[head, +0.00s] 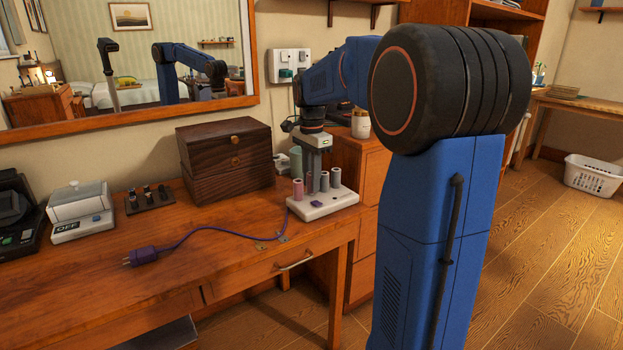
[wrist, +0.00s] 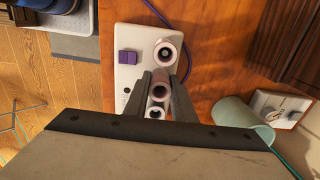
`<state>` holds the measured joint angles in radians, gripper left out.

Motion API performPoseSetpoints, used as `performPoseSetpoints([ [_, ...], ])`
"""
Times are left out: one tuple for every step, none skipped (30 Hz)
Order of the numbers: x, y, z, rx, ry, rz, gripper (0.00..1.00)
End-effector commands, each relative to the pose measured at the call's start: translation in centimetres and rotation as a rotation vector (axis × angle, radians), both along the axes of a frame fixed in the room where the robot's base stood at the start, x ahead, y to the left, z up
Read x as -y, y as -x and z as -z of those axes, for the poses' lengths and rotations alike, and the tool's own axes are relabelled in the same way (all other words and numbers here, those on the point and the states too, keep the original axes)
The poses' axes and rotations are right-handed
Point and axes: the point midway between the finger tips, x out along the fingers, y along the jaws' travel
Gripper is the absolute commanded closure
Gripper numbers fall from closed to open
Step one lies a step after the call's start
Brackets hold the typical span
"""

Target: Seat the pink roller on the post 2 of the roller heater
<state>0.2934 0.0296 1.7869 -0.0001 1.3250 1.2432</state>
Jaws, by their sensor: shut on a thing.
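The roller heater is a white block (head: 338,205) with a purple switch (wrist: 127,57), on the right end of the wooden dresser top. My gripper (head: 316,180) points straight down over it. In the wrist view its two dark fingers (wrist: 160,92) are closed on a pale pink roller (wrist: 160,89), seen end-on with its hollow bore. The fingers partly hide it, and I cannot tell how far down over a post it sits. Another pinkish roller (head: 297,189) stands at the heater's left end, apart from the fingers. Mauve-grey rollers (head: 335,177) stand at the right.
A purple cord runs left to a plug (head: 142,256). A black stand (head: 150,198) and a white device (head: 80,212) are further left. The dresser's front middle is mostly clear.

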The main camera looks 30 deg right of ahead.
Motion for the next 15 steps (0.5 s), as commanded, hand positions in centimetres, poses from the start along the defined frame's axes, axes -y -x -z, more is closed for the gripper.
performPoseSetpoints([
  [0.00,0.00,0.05,0.000,0.000,0.000,0.99],
  [0.00,0.00,0.08,0.000,0.000,0.000,0.99],
  [0.00,-0.01,0.12,0.000,0.000,0.000,0.99],
  [0.00,-0.01,0.15,0.000,0.000,0.000,0.99],
  [0.00,-0.01,0.17,0.000,0.000,0.000,0.99],
  [0.00,-0.01,0.21,0.000,0.000,0.000,0.99],
  [0.00,-0.01,0.24,0.000,0.000,0.000,0.99],
  [0.00,-0.01,0.27,0.000,0.000,0.000,0.99],
  [0.00,-0.01,0.31,0.000,0.000,0.000,0.99],
  [0.00,-0.01,0.34,0.000,0.000,0.000,0.99],
  [0.00,-0.01,0.36,0.000,0.000,0.000,0.99],
  [0.00,-0.01,0.40,0.000,0.000,0.000,0.99],
  [0.00,-0.01,0.43,0.000,0.000,0.000,0.99],
  [0.00,-0.01,0.46,0.000,0.000,0.000,0.99],
  [0.00,0.00,0.50,0.000,0.000,0.000,0.99],
])
